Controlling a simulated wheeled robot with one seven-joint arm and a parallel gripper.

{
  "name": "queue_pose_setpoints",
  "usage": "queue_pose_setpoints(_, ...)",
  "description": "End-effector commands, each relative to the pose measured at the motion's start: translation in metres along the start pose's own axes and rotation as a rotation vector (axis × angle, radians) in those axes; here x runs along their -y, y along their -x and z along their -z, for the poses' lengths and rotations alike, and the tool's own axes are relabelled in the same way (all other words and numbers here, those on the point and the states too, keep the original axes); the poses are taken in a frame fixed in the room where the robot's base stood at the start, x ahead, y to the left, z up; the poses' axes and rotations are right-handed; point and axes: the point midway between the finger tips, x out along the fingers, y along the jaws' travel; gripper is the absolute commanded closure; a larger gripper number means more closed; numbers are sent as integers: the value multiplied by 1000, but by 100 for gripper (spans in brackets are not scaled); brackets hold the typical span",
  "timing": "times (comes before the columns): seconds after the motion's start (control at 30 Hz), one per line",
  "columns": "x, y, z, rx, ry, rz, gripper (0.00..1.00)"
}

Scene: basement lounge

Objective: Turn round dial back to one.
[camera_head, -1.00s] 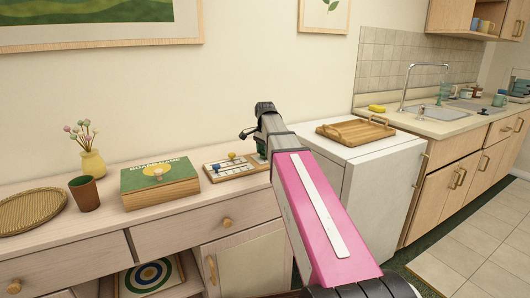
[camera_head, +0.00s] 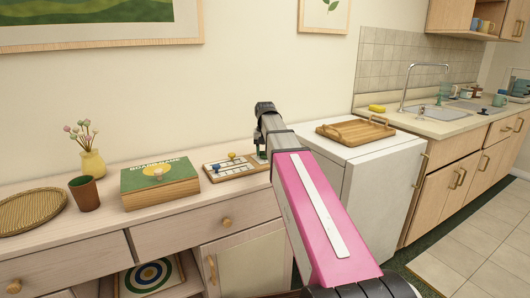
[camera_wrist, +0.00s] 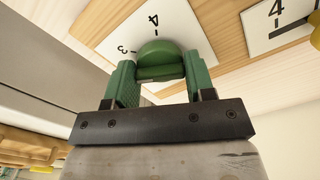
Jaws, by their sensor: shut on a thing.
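My gripper (camera_head: 262,150) is at the board's right end in the head view, where the dial is mostly hidden. I cannot tell which number the dial points to.
A boxed board game (camera_head: 160,185) lies left of the board. A brown cup (camera_head: 85,194), a yellow vase (camera_head: 92,163) and a woven tray (camera_head: 30,208) stand further left. A wooden tray (camera_head: 356,132) sits on the white appliance (camera_head: 384,163) to the right.

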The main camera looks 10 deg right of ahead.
Motion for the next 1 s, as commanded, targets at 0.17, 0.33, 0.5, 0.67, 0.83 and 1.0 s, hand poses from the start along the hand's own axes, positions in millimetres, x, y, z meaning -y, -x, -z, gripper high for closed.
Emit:
queue_pose_setpoints(0.17,0,0,0,0,169,0,74)
queue_pose_setpoints(0.33,0,0,0,0,330,0,74)
queue_pose_setpoints(0.5,0,0,0,0,491,0,74)
queue_pose_setpoints(0.67,0,0,0,0,643,0,74)
queue_pose_setpoints(0.83,0,0,0,-1,804,0,74)
queue_pose_setpoints(1.0,0,0,0,-1,965,0,74)
